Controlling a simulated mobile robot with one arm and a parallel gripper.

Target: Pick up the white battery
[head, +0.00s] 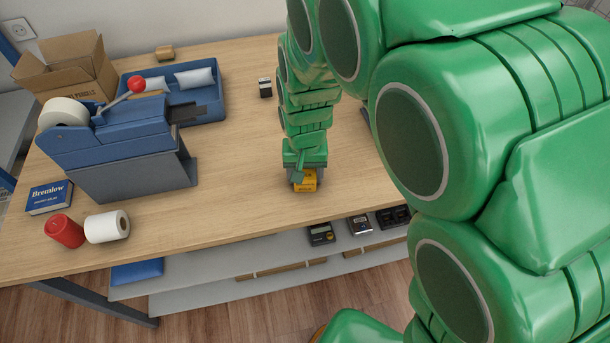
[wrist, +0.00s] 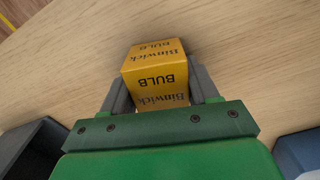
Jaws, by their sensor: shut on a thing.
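My gripper (head: 303,178) is low over the table's near middle, shut on a small yellow-orange box (head: 306,184). In the wrist view the box (wrist: 155,78) sits between the two grey fingers and reads "Binwick BULB". I cannot tell whether the box touches the tabletop. No thing is plainly a white battery. A small black-and-white block (head: 265,87) stands on the table farther back, left of my arm; it is too small to identify. My arm hides part of the table to the right.
The wooden tabletop (head: 235,160) is clear left of my gripper. Devices lie on the shelf (head: 210,275) below.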

